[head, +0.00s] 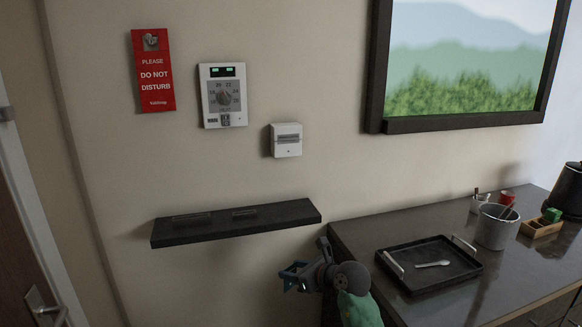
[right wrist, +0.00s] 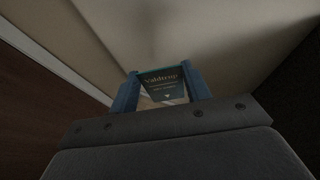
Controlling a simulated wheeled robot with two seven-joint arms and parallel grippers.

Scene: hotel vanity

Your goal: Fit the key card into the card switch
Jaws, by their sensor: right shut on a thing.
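The card switch (head: 286,148) is a small white box on the wall with a horizontal slot across its front. My right gripper (head: 287,277) is below it, under the shelf's right end and near the counter's left edge. In the right wrist view its blue fingers (right wrist: 161,88) are shut on the key card (right wrist: 164,80), a dark card with light printing and an arrow mark. The card cannot be made out clearly in the head view. It is well apart from the switch. My left gripper is not in view.
A dark shelf (head: 236,224) juts out below the switch. A thermostat (head: 223,96) and a red door sign (head: 154,72) are to its left. The counter holds a black tray (head: 440,284) and a grey bucket (head: 494,232). The wall around the switch is clear.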

